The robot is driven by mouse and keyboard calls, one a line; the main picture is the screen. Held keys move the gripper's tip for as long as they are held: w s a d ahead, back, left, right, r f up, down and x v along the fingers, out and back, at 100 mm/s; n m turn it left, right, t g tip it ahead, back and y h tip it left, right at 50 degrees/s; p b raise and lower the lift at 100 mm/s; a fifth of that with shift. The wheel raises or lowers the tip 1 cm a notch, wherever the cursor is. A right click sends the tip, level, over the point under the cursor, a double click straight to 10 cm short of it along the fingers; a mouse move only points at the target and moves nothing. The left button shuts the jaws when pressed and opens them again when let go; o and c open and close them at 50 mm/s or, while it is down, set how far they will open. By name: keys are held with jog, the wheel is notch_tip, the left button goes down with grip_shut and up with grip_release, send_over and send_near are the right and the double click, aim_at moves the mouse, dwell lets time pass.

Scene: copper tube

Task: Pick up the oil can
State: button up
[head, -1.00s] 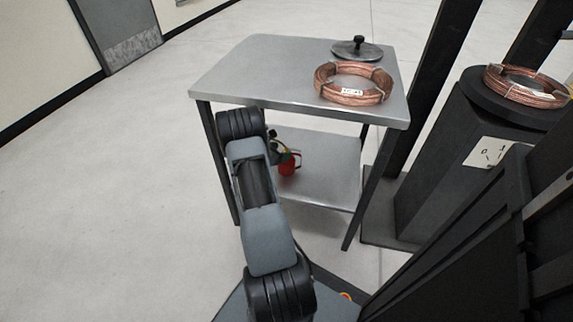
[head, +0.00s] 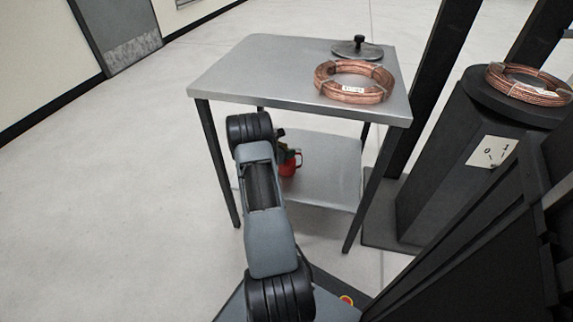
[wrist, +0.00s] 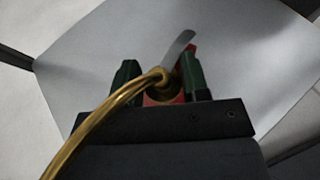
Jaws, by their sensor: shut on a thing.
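The red oil can (head: 290,166) is at the lower shelf of the metal table in the head view, partly hidden by my arm. In the wrist view my gripper (wrist: 163,84) has its two green fingers on either side of the oil can (wrist: 190,58), shut on it. The can's brass neck and curved spout (wrist: 108,107) run toward the lower left, over the gripper body. A grey lever sticks up from its top. Most of the red body is hidden. I cannot tell whether the can touches the shelf.
The metal table has a top (head: 255,70) above and a lower shelf (head: 330,180). A copper coil (head: 353,92) and a lidded disc (head: 357,49) lie on top. Table legs stand close to my arm. Another coil (head: 530,85) sits on a dark pedestal (head: 455,145) at right.

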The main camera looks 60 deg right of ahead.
grip_shut()
dwell(0.4)
